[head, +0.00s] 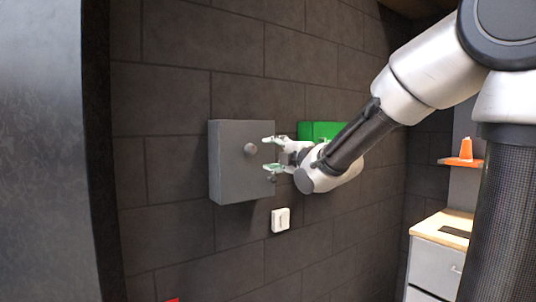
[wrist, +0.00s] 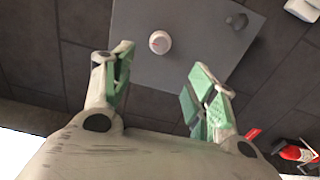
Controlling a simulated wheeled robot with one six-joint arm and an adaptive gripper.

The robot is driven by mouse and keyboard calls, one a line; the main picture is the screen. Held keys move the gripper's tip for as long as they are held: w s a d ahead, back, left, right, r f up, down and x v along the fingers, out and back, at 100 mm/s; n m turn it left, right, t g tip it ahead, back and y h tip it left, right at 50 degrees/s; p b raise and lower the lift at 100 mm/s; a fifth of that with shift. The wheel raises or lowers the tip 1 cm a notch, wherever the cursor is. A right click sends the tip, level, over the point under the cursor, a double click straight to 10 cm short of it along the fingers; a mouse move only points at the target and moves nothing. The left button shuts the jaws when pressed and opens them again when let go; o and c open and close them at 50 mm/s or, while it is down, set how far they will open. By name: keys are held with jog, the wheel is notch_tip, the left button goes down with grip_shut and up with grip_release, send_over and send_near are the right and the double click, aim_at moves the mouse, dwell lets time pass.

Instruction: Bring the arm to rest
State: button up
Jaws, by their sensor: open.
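My gripper (head: 268,154) is at the end of my arm, in front of a grey wall box, with its two green-padded fingers spread apart. In the wrist view the gripper (wrist: 158,85) is open and nothing is between the fingers. The grey box (head: 228,165) is fixed to the dark tiled wall and its front looks closed. It carries a round knob (head: 251,148), which also shows in the wrist view (wrist: 160,42) just beyond the fingertips. The fingers appear apart from the knob.
A green box (head: 318,130) is on the wall behind my arm. A white switch (head: 280,219) sits below the grey box. At right are a counter (head: 447,225) and an orange cone (head: 466,148) on a shelf. A red extinguisher-like object (wrist: 296,153) shows in the wrist view.

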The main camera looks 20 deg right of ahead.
dwell(0.4)
jog(key=s+d+f+m+g+h, duration=0.2)
jog(key=s+d+f+m+g, duration=0.15)
jog(key=f+m, duration=0.35)
jog(key=s+d+f+m+g+h, duration=0.3)
jog(key=s+f+m+g, duration=0.15)
jog(key=f, duration=0.45)
jog(key=s+d+m+g, duration=0.1)
jog(key=s+m, duration=0.2)
jog(key=s, duration=0.5)
jog(key=s+d+f+m+g, duration=0.1)
jog(key=s+m, duration=0.3)
jog(key=s, duration=0.4)
jog(key=s+d+f+m+g, duration=0.1)
jog(key=s+d+m+g, duration=0.2)
jog(key=s, duration=0.5)
jog(key=shift+s+h, duration=0.3)
